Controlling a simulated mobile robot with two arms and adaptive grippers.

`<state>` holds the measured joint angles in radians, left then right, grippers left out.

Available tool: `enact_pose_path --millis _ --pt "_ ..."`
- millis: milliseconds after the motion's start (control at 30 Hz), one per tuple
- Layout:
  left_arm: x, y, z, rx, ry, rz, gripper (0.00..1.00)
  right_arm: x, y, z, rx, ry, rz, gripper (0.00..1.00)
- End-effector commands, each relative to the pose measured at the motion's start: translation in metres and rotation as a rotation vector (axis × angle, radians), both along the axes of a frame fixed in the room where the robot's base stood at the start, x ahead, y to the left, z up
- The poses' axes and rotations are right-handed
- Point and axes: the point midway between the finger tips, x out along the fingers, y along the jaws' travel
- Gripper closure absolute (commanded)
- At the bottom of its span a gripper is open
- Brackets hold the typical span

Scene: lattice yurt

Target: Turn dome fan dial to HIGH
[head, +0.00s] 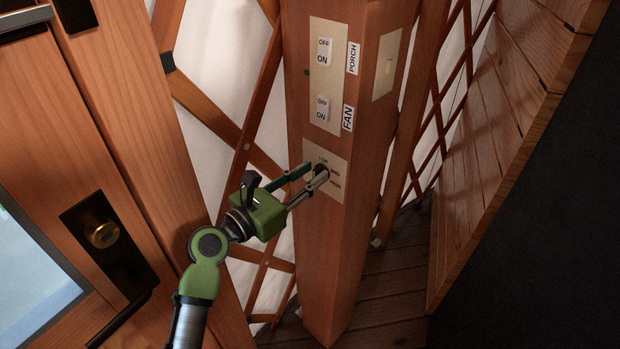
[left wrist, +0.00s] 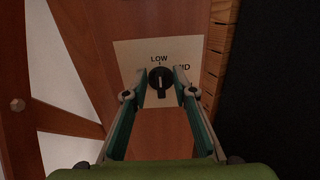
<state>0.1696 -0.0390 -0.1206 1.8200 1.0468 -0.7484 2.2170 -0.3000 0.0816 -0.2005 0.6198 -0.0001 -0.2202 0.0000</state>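The black fan dial (left wrist: 160,78) sits on a cream plate (left wrist: 126,52) on a wooden post. Its white mark stands vertical in the left wrist view, in line with LOW above it; MID is partly visible to the right. In the head view the dial (head: 321,170) is partly hidden by my fingers. My left gripper (head: 317,173) has its fingertips at the plate. In the left wrist view the gripper (left wrist: 160,84) is open, one finger on each side of the dial, with narrow gaps. My right gripper is out of view.
Above the dial are a FAN switch (head: 323,108) and a PORCH switch (head: 324,51). Another switch plate (head: 387,66) is on the post's right face. A door with a lock (head: 104,235) and dark handle stands at left. Lattice wall flanks the post.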

Motion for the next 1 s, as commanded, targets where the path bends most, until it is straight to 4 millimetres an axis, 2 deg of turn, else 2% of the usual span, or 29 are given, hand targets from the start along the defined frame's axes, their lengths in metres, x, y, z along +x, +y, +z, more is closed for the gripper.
enact_pose_path --millis 333,367,433,467,1000 --pt "0.0033 -0.0034 0.0003 0.000 0.000 0.000 0.75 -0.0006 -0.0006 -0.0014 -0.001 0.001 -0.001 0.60" --pt "0.0033 -0.0034 0.0003 0.000 0.000 0.000 0.80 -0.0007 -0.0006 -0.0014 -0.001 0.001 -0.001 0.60" --pt "0.0032 -0.0033 0.0003 0.000 0.000 0.000 0.98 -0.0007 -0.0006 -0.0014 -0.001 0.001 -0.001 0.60" --pt "0.0032 -0.0033 0.0002 0.001 -0.001 0.000 1.00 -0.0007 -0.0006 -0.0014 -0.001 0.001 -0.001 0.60" --pt "0.0018 -0.0043 0.0001 0.071 -0.063 -0.001 1.00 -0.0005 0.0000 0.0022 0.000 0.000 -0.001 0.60"
